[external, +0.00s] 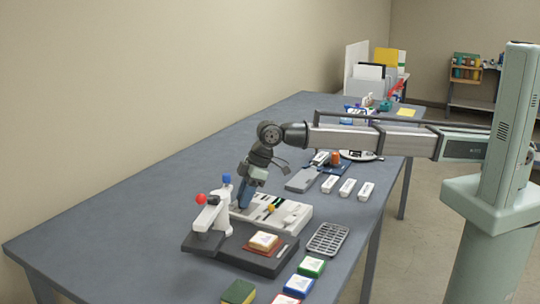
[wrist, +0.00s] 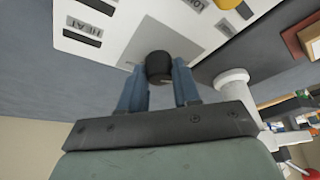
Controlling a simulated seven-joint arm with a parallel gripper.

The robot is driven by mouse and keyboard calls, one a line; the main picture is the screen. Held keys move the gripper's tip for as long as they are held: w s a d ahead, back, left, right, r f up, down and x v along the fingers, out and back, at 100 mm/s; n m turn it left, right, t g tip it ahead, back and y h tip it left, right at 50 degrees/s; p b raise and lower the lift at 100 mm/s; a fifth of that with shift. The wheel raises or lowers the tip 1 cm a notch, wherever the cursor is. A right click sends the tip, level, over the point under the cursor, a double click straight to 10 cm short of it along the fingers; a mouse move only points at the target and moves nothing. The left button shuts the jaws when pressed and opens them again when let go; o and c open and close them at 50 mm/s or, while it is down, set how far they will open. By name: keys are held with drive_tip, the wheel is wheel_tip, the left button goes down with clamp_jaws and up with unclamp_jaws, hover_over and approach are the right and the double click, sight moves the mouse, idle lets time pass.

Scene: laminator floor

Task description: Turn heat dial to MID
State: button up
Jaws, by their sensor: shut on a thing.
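The white laminator panel (external: 292,215) lies on the table, and it fills the top of the wrist view (wrist: 110,45). A HEAT label (wrist: 84,31) is printed on it, upside down in the wrist view, beside dark slots. A black round dial (wrist: 159,67) sits on the panel between my blue fingers. My gripper (wrist: 159,80) is shut on this dial, one finger on each side. In the external view my gripper (external: 243,203) points down at the panel's left end; the dial is hidden there. The dial's pointer and a MID mark cannot be made out.
A white lever press with a red ball (external: 201,199) and a blue knob (external: 227,179) stands close left of my gripper. A yellow knob (external: 270,209) is on the panel. A dark base (external: 262,260) holding a block, and a grey rack (external: 328,239), lie nearer the camera.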

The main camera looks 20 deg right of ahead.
drive_tip(key=shift+m, duration=0.3)
drive_tip(key=m+t, duration=0.1)
drive_tip(key=m, duration=0.3)
drive_tip(key=m+t, duration=0.1)
drive_tip(key=m, duration=0.1)
drive_tip(key=shift+s+a+t+h, duration=0.15)
drive_tip(key=shift+s+t+h, duration=0.1)
drive_tip(key=shift+t+h, duration=0.05)
drive_tip(key=m+t+h, duration=0.1)
drive_tip(key=m, duration=0.3)
drive_tip(key=shift+a, duration=0.1)
drive_tip(key=shift+m+h, duration=0.5)
drive_tip(key=shift+m, duration=0.9)
drive_tip(key=shift+t, duration=0.3)
drive_tip(key=shift+s, duration=0.1)
drive_tip(key=o, duration=1)
drive_tip(key=shift+r, duration=0.1)
